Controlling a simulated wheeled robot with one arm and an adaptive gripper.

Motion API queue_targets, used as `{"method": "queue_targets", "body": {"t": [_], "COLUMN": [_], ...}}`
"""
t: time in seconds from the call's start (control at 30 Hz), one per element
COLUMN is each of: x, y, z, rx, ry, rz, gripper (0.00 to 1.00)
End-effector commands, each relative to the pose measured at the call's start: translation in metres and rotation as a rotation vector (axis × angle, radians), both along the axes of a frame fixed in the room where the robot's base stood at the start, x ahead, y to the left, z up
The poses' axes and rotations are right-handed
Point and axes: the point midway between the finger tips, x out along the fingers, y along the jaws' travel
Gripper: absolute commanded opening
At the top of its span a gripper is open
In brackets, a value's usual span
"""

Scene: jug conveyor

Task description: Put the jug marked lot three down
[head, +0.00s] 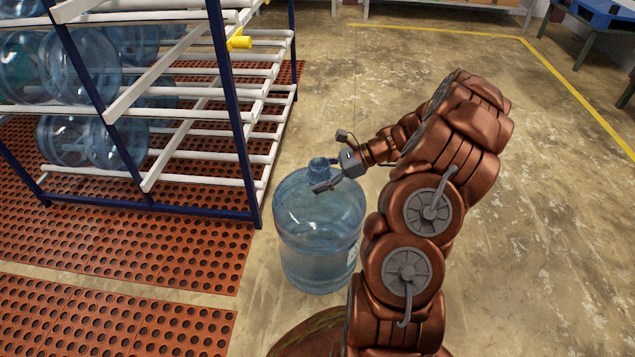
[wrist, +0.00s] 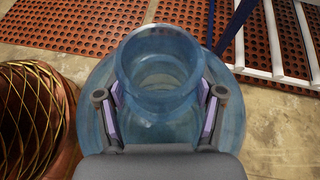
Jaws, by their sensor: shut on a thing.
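A large clear blue jug (head: 318,235) is upright in the head view, in front of the rack's right end, over the bare concrete floor. I cannot tell whether its base touches the floor. A pale label edge shows on its right side, but no lot mark can be read. My gripper (head: 322,175) is shut on the jug's neck from the right. In the wrist view the jug's open mouth and neck (wrist: 158,75) lie between the two finger pads of my gripper (wrist: 160,112), with the shoulders spreading below.
A blue and white rack (head: 225,90) with several jugs (head: 80,65) stands at the left. Red perforated mats (head: 180,250) cover the floor under and before it. A yellow floor line (head: 570,80) runs at the right. Open concrete (head: 540,230) lies right of my arm.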

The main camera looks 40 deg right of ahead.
Motion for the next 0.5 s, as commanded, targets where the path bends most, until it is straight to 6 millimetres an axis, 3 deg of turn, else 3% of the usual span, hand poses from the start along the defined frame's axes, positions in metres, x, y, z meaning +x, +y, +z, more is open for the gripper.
{"method": "queue_targets", "body": {"t": [0.37, 0.4, 0.5], "x": [0.0007, 0.0005, 0.0005], "y": [0.0008, 0.0007, 0.0008], "z": [0.0003, -0.0009, -0.001], "rx": [0.001, -0.001, -0.001], "ry": [-0.002, -0.001, -0.001], "rz": [0.001, 0.002, 0.002], "gripper": [0.01, 0.71, 0.81]}}
